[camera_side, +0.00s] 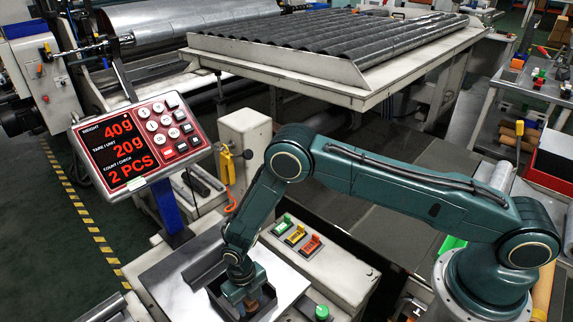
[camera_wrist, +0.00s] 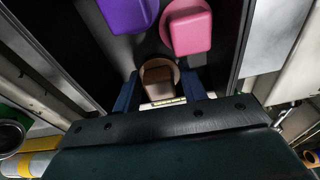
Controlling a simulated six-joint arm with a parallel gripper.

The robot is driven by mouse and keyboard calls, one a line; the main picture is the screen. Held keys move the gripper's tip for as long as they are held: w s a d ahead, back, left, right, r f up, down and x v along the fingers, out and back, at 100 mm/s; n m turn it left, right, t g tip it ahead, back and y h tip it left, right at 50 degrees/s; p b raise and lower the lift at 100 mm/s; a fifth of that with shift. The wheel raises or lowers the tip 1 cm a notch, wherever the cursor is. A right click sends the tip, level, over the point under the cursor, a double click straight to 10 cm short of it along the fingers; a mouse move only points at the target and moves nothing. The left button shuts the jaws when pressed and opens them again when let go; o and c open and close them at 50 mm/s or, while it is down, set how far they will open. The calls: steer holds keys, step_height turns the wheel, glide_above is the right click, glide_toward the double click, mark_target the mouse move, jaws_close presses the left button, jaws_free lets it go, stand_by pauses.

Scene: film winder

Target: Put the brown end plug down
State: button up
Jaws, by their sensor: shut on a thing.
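The brown end plug (camera_wrist: 158,76) sits between the two blue fingers of my gripper (camera_wrist: 160,90) in the wrist view, with the fingers shut on its sides. In the side view my gripper (camera_side: 243,293) points down inside a small dark open tray (camera_side: 216,303) on the metal scale plate (camera_side: 165,283). A bit of the brown plug (camera_side: 252,304) shows under the fingers. A purple plug (camera_wrist: 127,14) and a pink plug (camera_wrist: 188,28) lie in the tray ahead of the brown one. I cannot tell whether the brown plug touches the tray floor.
The scale display (camera_side: 141,143) reads weight 40g, unit 20g, 2 PCS. Tray walls stand close around my gripper.

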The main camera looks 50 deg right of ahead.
steer(key=shift+f, duration=0.15)
steer(key=o, duration=0.9)
steer(key=shift+o, duration=0.2)
step_height(320, 180, up, 12)
steer(key=w, duration=0.1)
steer(key=shift+w, duration=0.2)
stand_by(0.5)
